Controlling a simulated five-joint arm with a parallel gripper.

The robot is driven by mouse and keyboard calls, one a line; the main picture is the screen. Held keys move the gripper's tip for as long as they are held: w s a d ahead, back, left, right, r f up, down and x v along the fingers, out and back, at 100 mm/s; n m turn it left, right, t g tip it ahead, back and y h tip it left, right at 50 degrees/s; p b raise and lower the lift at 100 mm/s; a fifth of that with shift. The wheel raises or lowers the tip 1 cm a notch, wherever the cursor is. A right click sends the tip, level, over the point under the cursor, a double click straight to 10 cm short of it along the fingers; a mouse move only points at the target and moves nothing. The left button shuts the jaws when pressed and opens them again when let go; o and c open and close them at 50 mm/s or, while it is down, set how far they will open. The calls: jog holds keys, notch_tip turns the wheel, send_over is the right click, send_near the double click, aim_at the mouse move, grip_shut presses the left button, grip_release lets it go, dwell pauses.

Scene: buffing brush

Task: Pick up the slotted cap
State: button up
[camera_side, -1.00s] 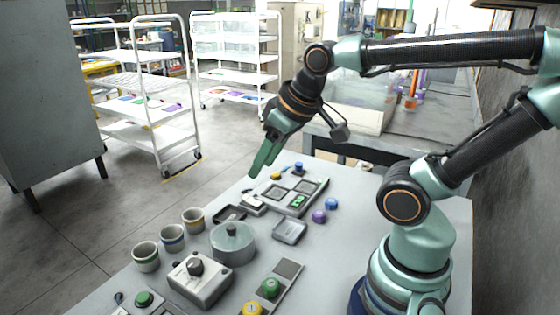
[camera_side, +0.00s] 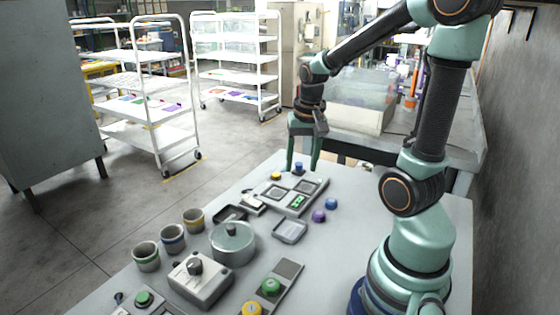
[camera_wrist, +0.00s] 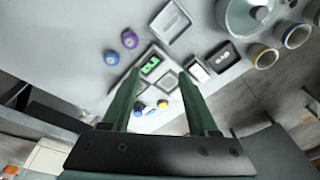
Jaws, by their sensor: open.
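Several small round caps are in view, but I cannot make out which one is slotted. A purple cap (camera_side: 319,216) and a blue cap (camera_side: 331,204) lie on the table right of the panel; the wrist view also shows the purple cap (camera_wrist: 130,39) and the blue cap (camera_wrist: 111,57). A yellow cap (camera_side: 276,176) and another blue cap (camera_side: 298,168) are at the panel's far end; they appear between my fingers in the wrist view. My gripper (camera_side: 302,170) is open, empty and pointing down over the panel's far end; its fingers also show in the wrist view (camera_wrist: 160,74).
A grey panel (camera_side: 318,186) with square recesses and a green display lies below my gripper. An empty tray (camera_side: 290,230), a round lidded pot (camera_side: 233,248), several cups (camera_side: 146,258) and a knob box (camera_side: 201,284) stand nearer.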

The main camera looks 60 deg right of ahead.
aim_at(319, 212)
jog(key=s+d+f+m+g, duration=0.1)
jog(key=s+d+f+m, duration=0.25)
jog(key=d+f, duration=0.2)
jog(key=shift+m+y, duration=0.35)
jog(key=shift+y, duration=0.05)
notch_tip(319, 212, down, 11)
jog(key=shift+w+d+f, duration=0.1)
grip_shut()
